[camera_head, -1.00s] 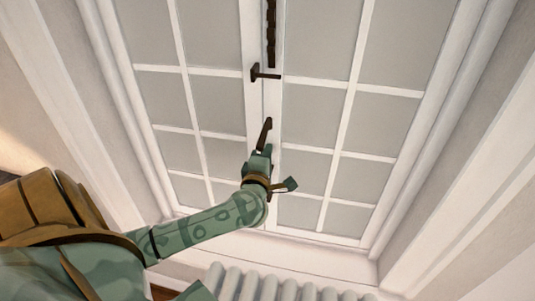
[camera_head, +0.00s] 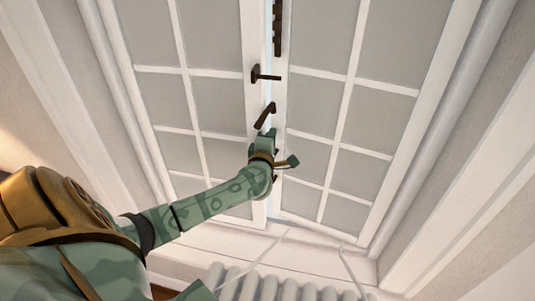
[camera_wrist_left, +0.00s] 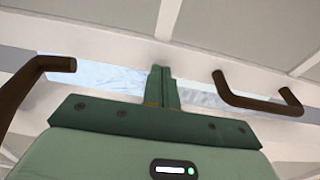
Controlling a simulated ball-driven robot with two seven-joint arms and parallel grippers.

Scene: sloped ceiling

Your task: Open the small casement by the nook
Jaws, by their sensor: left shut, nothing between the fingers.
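The casement has two white-framed sashes with grey panes. The right sash (camera_head: 323,76) stands slightly ajar, with a thin bright gap (camera_head: 270,60) between it and the left sash (camera_head: 216,70). A dark lever handle (camera_head: 266,75) sits on the meeting stile, and a dark pull handle (camera_head: 265,115) is below it. My left gripper (camera_head: 268,135) is just below the pull handle, at the gap. In the left wrist view its fingers (camera_wrist_left: 162,80) are shut together with nothing between them, between two dark handles. My right gripper is not in view.
A white ribbed radiator (camera_head: 285,288) stands below the window sill. White reveal walls (camera_head: 470,190) slope on both sides of the window. A dark vertical bar (camera_head: 277,28) is at the top of the meeting stile.

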